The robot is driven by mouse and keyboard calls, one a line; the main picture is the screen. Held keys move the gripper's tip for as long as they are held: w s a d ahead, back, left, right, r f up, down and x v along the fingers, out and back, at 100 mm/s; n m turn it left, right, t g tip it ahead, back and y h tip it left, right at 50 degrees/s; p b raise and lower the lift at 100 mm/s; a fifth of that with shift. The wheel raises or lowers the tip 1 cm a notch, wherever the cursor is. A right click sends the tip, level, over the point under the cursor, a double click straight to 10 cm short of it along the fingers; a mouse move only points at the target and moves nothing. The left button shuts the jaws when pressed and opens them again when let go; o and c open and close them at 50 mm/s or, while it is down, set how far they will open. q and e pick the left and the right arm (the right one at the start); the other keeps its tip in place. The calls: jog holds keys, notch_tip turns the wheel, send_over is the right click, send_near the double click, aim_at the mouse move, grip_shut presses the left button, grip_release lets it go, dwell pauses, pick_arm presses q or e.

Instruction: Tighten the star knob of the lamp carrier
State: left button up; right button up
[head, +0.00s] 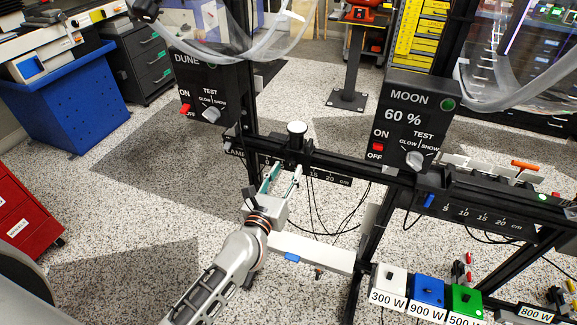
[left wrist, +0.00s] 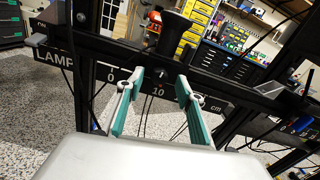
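The lamp carrier (head: 297,145), a black block with a pale round cap, sits on the black rail left of the MOON panel. In the left wrist view the carrier (left wrist: 172,36) stands behind the rail's front edge. A small dark round part (left wrist: 155,73) under it looks like the star knob, but its lobes are too small to tell. My left gripper (head: 281,177) is open and empty, its fingertips just in front of and below the carrier. In the left wrist view its green-padded fingers (left wrist: 156,88) stand apart either side of the knob's line. My right gripper is not in view.
The rail's centimetre scale (head: 331,178) runs just behind my fingers. Thin black cables hang below it. The DUNE panel (head: 212,98) and MOON panel (head: 408,118) flank the carrier. A white shelf (head: 312,251) and white, blue and green blocks stand low at the front right.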

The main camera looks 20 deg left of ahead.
aim_at(291, 162)
pick_arm(q)
jog(key=shift+w, duration=1.4)
grip_shut()
